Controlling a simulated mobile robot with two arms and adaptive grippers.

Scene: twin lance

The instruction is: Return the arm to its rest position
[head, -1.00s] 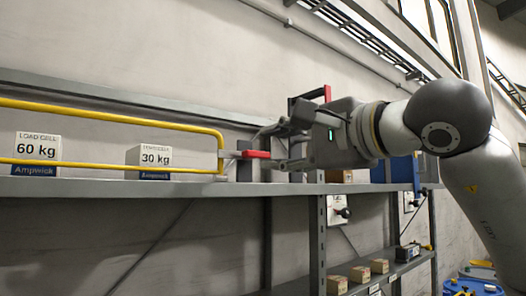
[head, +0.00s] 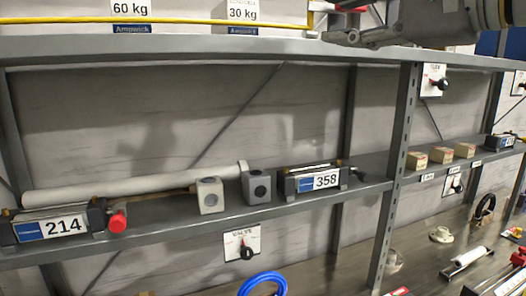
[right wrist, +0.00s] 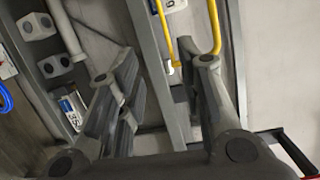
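My right arm shows only in part at the top right of the head view, with the right gripper (head: 350,38) cut off by the top edge. The gripper is just above the upper shelf (head: 200,48), right of the end of the yellow rail (head: 150,21). In the right wrist view the gripper (right wrist: 160,85) is open, its fingers wide apart with nothing held between them. The yellow rail (right wrist: 214,25) also shows there, beyond the fingertips. My left gripper is not in view.
Two labelled load blocks, 60 kg (head: 131,10) and 30 kg (head: 243,13), stand on the upper shelf. The lower shelf holds devices marked 214 (head: 55,228) and 358 (head: 318,181), two grey blocks and small boxes (head: 441,155). A shelf post (head: 398,175) stands at right.

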